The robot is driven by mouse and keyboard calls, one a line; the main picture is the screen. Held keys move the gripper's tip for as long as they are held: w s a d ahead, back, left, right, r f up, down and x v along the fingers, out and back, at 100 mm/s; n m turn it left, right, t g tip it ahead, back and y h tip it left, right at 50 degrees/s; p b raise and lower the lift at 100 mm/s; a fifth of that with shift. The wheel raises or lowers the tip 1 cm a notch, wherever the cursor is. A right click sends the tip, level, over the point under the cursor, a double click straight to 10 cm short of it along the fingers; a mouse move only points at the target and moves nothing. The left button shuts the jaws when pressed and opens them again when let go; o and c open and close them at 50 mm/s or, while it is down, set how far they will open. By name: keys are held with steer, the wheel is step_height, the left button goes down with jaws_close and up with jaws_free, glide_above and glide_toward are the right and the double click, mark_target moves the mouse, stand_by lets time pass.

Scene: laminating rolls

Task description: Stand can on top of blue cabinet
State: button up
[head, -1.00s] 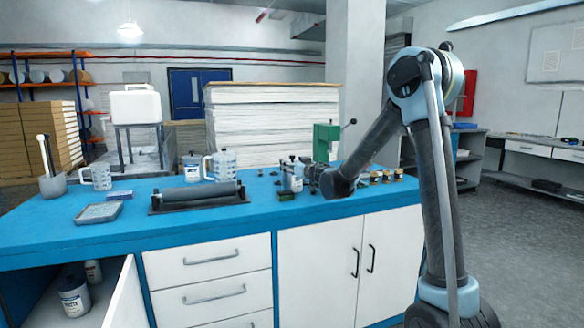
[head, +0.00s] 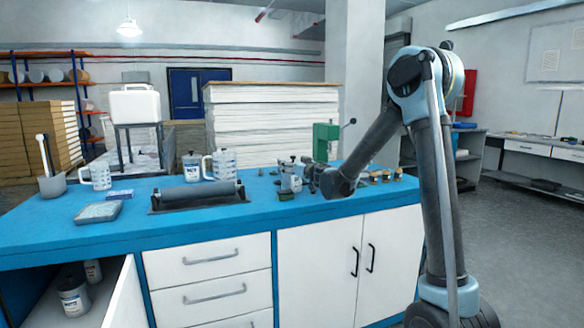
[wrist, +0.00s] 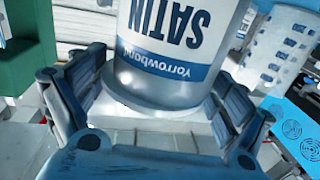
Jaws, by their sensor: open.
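A white can (head: 290,178) with a blue band stands on the blue top of the cabinet (head: 290,208), just left of my gripper (head: 312,178). In the wrist view, the can (wrist: 180,50) fills the middle and its label reads SATIN upside down. My gripper (wrist: 158,98) is open there, with one finger on each side of the can's end. Whether the fingers touch the can cannot be told. The can's far end is cut off by the frame edge.
A roller (head: 197,194) on a dark base lies left of the can. A clear jug (head: 222,164) and another can (head: 190,166) stand behind it. A green press (head: 326,140) stands behind my gripper, and small jars (head: 387,176) to its right. The front strip is clear.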

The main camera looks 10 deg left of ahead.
steer(key=v, duration=1.1)
steer(key=shift+s+d, duration=0.3)
